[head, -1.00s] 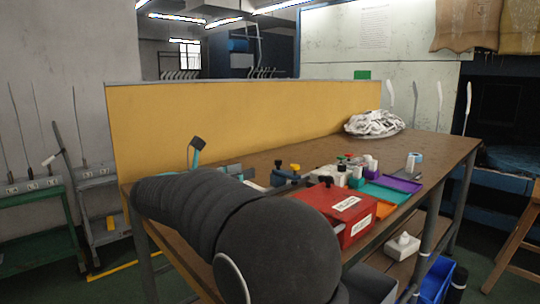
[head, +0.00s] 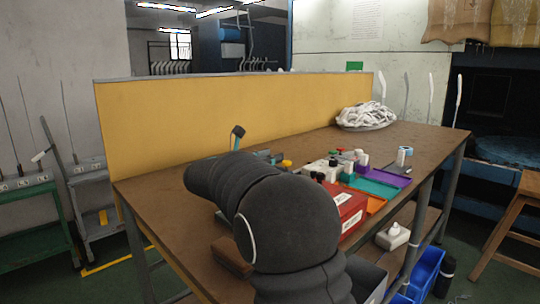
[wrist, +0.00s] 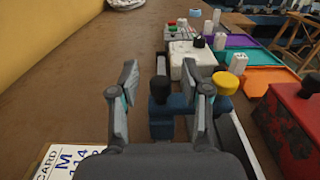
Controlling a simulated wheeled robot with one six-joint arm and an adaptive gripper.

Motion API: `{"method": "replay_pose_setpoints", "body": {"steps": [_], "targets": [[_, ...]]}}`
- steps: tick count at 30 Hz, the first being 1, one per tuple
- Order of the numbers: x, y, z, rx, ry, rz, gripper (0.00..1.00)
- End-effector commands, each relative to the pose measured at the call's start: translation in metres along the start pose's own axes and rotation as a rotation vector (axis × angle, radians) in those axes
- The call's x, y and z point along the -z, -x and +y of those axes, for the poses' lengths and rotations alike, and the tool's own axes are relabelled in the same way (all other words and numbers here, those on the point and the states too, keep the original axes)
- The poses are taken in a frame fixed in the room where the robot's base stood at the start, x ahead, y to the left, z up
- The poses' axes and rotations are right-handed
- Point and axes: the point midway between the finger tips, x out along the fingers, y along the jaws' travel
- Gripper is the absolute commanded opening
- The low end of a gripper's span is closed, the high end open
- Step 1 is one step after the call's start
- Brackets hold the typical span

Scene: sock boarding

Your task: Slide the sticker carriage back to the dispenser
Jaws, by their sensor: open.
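In the wrist view, my gripper (wrist: 164,95) is open, with one finger on each side of a black knob (wrist: 160,88). The knob stands on a blue block (wrist: 163,122), which looks like the sticker carriage; I cannot tell whether the fingers touch it. A yellow knob (wrist: 225,83) on a blue base is just right of the right finger. A pale rail (wrist: 232,140) runs beside the block. A white unit (wrist: 190,66) with a black knob, possibly the dispenser, stands beyond. In the head view, my arm hides most of this; one fingertip (head: 238,131) shows above it.
A red box (head: 350,208) stands at the table's front edge, near teal (head: 378,187) and purple (head: 392,179) trays. A printed card (wrist: 62,160) lies lower left. A yellow divider (head: 220,115) closes the back.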

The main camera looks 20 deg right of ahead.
Motion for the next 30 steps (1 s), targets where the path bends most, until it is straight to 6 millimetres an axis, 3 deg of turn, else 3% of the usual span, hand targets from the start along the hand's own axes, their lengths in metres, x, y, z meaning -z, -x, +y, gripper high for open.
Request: {"method": "replay_pose_setpoints", "body": {"steps": [10, 15, 16, 25, 30], "targets": [[0.000, -0.004, 0.000, 0.000, 0.000, 0.000, 0.47], [0.000, -0.003, 0.000, 0.000, 0.000, 0.000, 0.05], [0.000, -0.003, 0.000, 0.000, 0.000, 0.000, 0.00], [0.002, -0.010, 0.000, 0.001, -0.001, 0.001, 0.00], [0.006, -0.051, -0.001, 0.004, -0.003, 0.001, 0.00]]}}
